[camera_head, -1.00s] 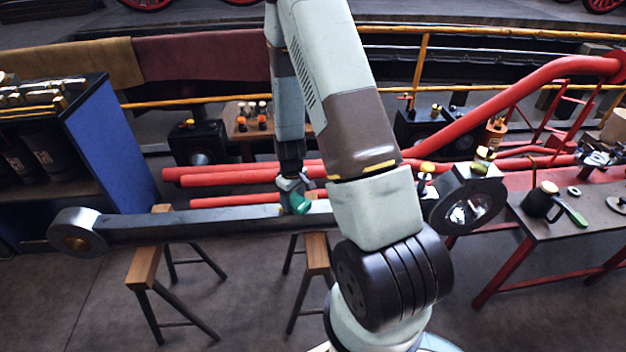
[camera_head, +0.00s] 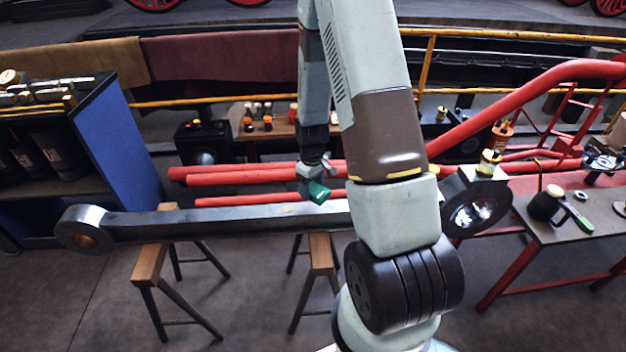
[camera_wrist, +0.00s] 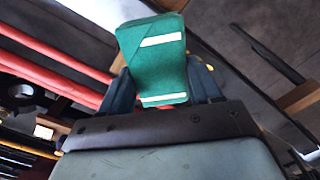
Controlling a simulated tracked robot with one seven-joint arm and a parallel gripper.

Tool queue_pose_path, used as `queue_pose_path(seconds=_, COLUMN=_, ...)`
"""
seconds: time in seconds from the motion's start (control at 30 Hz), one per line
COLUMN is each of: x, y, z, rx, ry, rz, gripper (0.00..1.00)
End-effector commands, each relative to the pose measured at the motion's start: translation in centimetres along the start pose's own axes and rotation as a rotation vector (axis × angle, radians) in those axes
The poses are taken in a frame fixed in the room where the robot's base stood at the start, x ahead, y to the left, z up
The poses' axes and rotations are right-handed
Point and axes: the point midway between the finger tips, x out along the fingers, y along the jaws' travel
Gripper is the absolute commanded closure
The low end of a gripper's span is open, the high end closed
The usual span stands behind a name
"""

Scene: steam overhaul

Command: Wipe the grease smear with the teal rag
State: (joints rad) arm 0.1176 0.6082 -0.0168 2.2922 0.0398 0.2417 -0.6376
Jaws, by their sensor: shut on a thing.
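The teal rag (camera_wrist: 152,58) is a folded green-teal cloth with two pale stripes, held between the fingers of my gripper (camera_wrist: 160,88) in the wrist view. In the head view the rag (camera_head: 319,192) hangs from my gripper (camera_head: 314,174) at the upper edge of the long grey steel rod (camera_head: 240,220). I cannot tell whether it touches the rod. The rod shows in the wrist view too, beyond the rag on the right. I cannot make out a grease smear; my arm hides part of the rod's right half.
Wooden-topped trestles (camera_head: 151,262) stand under the rod. Red pipes (camera_head: 250,174) run behind it. A blue-sided shelf (camera_head: 112,135) is at left. A red-legged bench (camera_head: 560,228) with a dark can (camera_head: 545,204) and a green-handled brush (camera_head: 577,217) is at right.

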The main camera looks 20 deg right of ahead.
Motion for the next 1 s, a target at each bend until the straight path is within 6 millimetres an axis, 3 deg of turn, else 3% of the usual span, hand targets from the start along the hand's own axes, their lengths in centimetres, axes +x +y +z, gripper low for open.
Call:
queue_pose_path(seconds=0.33, x=-2.8, y=-0.3, z=-0.2, rx=-0.005, ry=0.001, rz=0.000, gripper=0.76)
queue_pose_path(seconds=0.87, x=-2.9, y=-0.4, z=-0.2, rx=-0.007, ry=0.000, rz=0.000, gripper=0.76)
queue_pose_path(seconds=1.0, x=-2.6, y=-0.3, z=-1.0, rx=0.021, ry=-0.001, rz=0.000, gripper=0.76)
